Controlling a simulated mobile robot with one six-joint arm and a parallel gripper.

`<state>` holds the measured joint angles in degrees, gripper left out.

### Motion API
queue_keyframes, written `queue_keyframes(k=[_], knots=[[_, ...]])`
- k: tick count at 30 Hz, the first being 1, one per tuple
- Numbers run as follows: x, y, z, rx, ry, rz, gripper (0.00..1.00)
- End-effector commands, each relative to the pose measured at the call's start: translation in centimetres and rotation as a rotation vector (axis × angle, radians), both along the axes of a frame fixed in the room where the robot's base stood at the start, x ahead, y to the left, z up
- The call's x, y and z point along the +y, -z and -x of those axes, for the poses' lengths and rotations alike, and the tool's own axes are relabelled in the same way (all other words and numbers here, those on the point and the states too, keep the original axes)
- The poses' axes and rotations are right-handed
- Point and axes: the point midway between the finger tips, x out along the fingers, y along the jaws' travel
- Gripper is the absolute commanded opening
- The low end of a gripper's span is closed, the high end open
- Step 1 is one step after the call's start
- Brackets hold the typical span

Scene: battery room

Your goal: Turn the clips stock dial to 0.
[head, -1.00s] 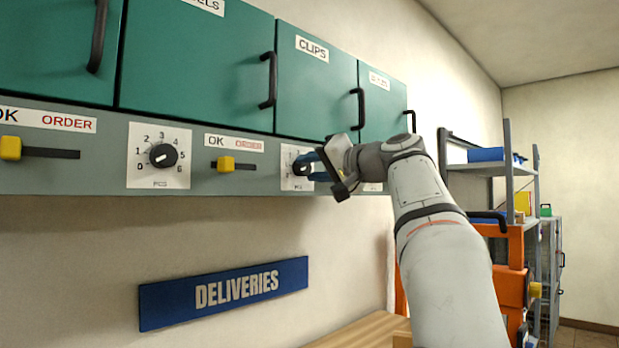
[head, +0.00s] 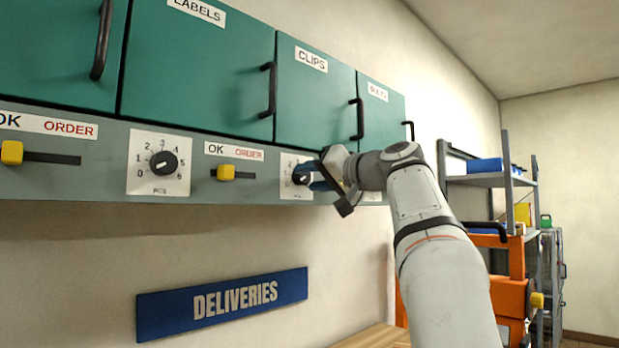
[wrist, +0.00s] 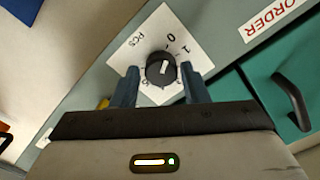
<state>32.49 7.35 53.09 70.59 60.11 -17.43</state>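The clips stock dial is a black round knob with a white mark on a white numbered plate (head: 288,190), below the green cabinet door labelled CLIPS (head: 312,100). In the head view my gripper (head: 312,178) partly hides it. In the wrist view the knob (wrist: 160,70) sits between the two blue fingers of my gripper (wrist: 161,88). The fingers are apart, with a gap on each side of the knob. The knob's white mark points up in that view, roughly toward the 0; the 1 is to the right of the 0. Some other numbers are hidden.
A second stock dial (head: 163,163) is to the left, under the LABELS door (head: 200,70). A yellow OK/ORDER slider (head: 225,172) lies between the two dials. A blue DELIVERIES sign (head: 222,304) is on the wall below. Shelving with orange bins (head: 510,297) stands at right.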

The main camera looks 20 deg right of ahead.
Motion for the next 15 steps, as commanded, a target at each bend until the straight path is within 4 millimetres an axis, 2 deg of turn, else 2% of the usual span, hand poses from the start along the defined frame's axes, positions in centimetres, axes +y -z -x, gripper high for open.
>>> queue_keyframes(k=[1, 5, 11, 15], knots=[[0.01, -0.03, 0.01, -0.001, 0.0, -0.001, 0.45], [0.03, -0.11, 0.03, -0.002, 0.0, -0.001, 0.55], [0.05, -0.18, 0.06, -0.003, 0.0, -0.001, 0.55], [-0.3, -0.17, 0.83, -0.004, 0.002, -0.002, 0.55]])
